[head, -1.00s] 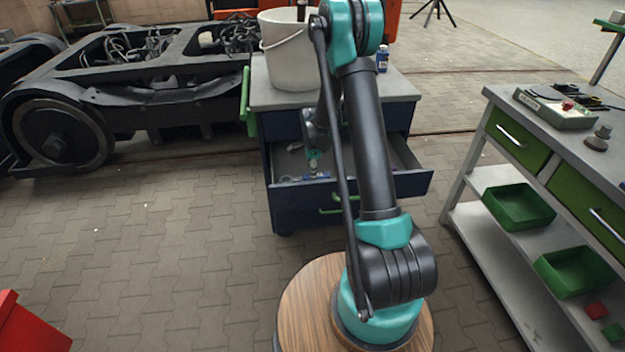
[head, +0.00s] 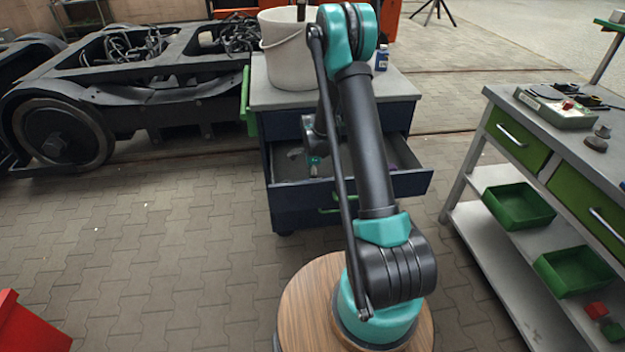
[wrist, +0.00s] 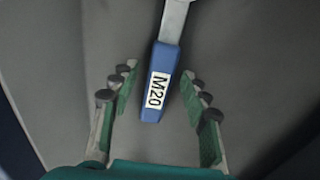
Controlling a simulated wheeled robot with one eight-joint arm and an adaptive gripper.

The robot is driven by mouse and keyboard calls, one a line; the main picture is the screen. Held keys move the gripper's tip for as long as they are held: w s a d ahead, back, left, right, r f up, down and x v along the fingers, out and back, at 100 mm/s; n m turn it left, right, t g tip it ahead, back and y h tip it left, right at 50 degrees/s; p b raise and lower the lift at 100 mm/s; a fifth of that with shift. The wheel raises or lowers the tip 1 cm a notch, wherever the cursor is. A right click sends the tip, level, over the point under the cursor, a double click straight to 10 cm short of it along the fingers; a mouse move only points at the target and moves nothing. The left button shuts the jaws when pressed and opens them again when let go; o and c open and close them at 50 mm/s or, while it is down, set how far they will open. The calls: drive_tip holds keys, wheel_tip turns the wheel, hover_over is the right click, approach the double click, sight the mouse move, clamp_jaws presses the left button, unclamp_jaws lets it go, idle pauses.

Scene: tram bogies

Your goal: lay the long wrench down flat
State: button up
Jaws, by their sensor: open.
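A wrench (wrist: 158,85) with a bare metal shank and a blue grip labelled "M20" shows in the wrist view. Its shank runs out of the top edge, so its far end is hidden. My gripper (wrist: 158,75) is open, with one finger on each side of the blue grip and a visible gap on both sides. A grey surface lies behind the wrench; I cannot tell whether the wrench rests flat on it. In the head view my gripper (head: 314,166) is at the open drawer (head: 410,183) of the dark blue cabinet, and I cannot make out the wrench there.
A white bucket (head: 289,62) and a small blue bottle (head: 382,60) stand on the cabinet top. A workbench (head: 600,155) with green drawers and bins is at right. A bogie (head: 150,85) stands at left.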

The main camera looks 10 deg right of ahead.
drive_tip(key=shift+r, duration=0.15)
wheel_tip(320, 180, up, 12)
drive_tip(key=s+d+r+n+t, duration=0.1)
drive_tip(key=s+r+n, duration=0.3)
drive_tip(key=s, duration=0.3)
drive_tip(key=s+d+r+n+t, duration=0.1)
drive_tip(key=s+d+r+n, duration=0.1)
drive_tip(key=s+r+n, duration=0.35)
drive_tip(key=s+d+f+n+t, duration=0.1)
drive_tip(key=s+n, duration=0.3)
drive_tip(key=s, duration=0.5)
drive_tip(key=s+f+n+t, duration=0.1)
drive_tip(key=s+n, duration=0.3)
drive_tip(key=s, duration=0.5)
drive_tip(key=shift+d+f, duration=0.4)
drive_tip(key=shift+f, duration=0.15)
drive_tip(key=shift+n, duration=0.25)
